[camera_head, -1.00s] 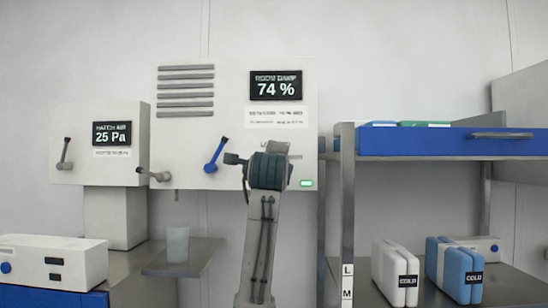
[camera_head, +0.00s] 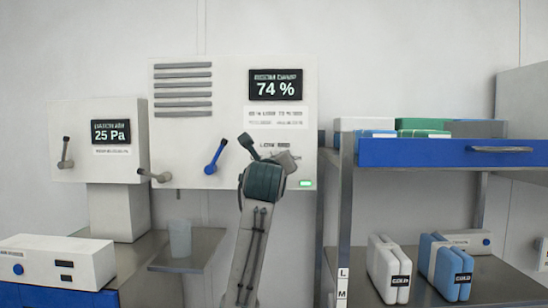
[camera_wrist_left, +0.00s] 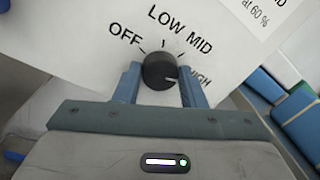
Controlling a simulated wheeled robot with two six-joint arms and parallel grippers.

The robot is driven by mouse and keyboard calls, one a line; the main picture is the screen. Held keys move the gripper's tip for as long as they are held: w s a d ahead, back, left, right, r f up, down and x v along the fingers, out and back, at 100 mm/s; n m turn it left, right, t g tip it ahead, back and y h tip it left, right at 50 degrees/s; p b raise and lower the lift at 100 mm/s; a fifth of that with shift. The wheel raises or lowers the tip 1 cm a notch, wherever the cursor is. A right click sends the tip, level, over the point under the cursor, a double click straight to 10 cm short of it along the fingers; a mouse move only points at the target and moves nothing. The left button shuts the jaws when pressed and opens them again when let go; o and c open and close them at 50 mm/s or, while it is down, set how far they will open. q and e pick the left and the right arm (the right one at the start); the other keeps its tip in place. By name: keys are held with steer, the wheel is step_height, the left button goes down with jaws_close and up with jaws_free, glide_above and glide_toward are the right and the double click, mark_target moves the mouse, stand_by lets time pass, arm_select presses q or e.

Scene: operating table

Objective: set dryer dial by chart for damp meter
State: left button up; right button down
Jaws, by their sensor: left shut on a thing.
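The damp meter (camera_head: 276,85) reads 74 % on the white dryer panel. The printed chart (camera_head: 276,118) below it is too small to read fully; its edge in the left wrist view (camera_wrist_left: 262,12) shows "at 60 %". The black round dial (camera_wrist_left: 158,71) has OFF, LOW, MID and HIGH around it; its pale mark points right, toward HIGH. My left gripper (camera_wrist_left: 160,85) is shut on the dial, one finger each side, the right finger partly covering HIGH. In the head view my arm hides the dial. My right gripper is not in view.
A blue lever (camera_head: 215,157) and grey lever (camera_head: 155,176) sit left of my arm. A second display (camera_head: 111,132) reads 25 Pa. A cup (camera_head: 180,239) stands on a metal shelf. A rack with a blue drawer (camera_head: 440,152) and cold packs (camera_head: 389,268) stands right.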

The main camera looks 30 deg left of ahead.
arm_select(q)
steer(key=shift+w+f+m, duration=0.1)
steer(key=shift+f+m, duration=0.15)
steer(key=shift+m, duration=0.05)
steer(key=o, duration=1)
steer(key=shift+r, duration=0.15)
steer(key=b+v, duration=0.4)
steer(key=v, duration=0.7)
